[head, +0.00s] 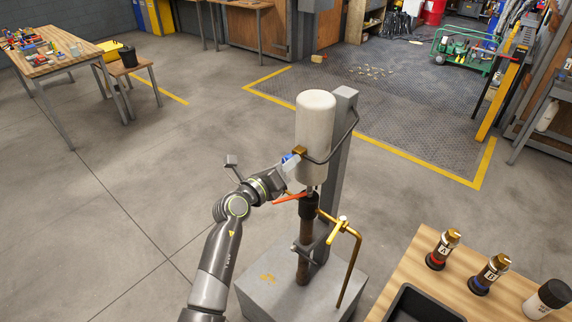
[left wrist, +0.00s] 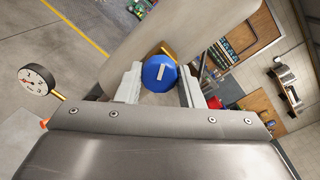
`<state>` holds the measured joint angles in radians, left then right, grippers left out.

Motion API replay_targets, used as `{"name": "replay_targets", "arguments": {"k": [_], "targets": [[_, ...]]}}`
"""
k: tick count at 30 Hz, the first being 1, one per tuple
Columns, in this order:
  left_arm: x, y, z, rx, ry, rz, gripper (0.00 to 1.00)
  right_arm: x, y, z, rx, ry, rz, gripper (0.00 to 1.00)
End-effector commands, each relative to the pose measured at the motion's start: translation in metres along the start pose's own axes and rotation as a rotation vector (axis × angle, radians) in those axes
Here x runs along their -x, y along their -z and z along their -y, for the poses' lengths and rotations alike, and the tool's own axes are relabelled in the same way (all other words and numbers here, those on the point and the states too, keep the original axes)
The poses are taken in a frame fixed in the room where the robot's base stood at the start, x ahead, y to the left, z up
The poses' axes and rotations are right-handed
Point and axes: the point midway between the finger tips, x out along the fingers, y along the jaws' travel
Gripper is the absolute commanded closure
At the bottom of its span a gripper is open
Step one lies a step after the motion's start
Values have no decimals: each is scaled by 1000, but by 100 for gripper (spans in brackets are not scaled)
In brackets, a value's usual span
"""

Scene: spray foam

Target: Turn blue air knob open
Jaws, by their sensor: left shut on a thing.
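The blue air knob (left wrist: 159,73) is a round blue cap with a short pale mark, slightly tilted, on its face. It sits between the white fingers of my left gripper (left wrist: 160,85), which is shut on it. In the head view only a small piece of the blue knob (head: 287,158) shows beside the left gripper (head: 292,164). A brass fitting (head: 300,151) is just behind it, at the side of the white cylindrical tank (head: 315,120). My right gripper is not in view.
A red-orange lever (head: 291,198) lies just below the left gripper. A round gauge (left wrist: 36,79) is at left in the wrist view. A brass pipe (head: 353,260) and grey post (head: 341,180) stand close by. A wooden table (head: 415,265) holds bottles A and B at lower right.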

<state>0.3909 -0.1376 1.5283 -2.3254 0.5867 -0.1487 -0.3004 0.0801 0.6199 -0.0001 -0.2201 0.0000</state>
Motion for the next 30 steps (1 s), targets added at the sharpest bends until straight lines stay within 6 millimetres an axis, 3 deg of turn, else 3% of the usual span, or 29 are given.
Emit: {"name": "replay_targets", "arguments": {"k": [30], "targets": [[0, 0, -1, 891, -13, -64, 89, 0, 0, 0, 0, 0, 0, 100]]}}
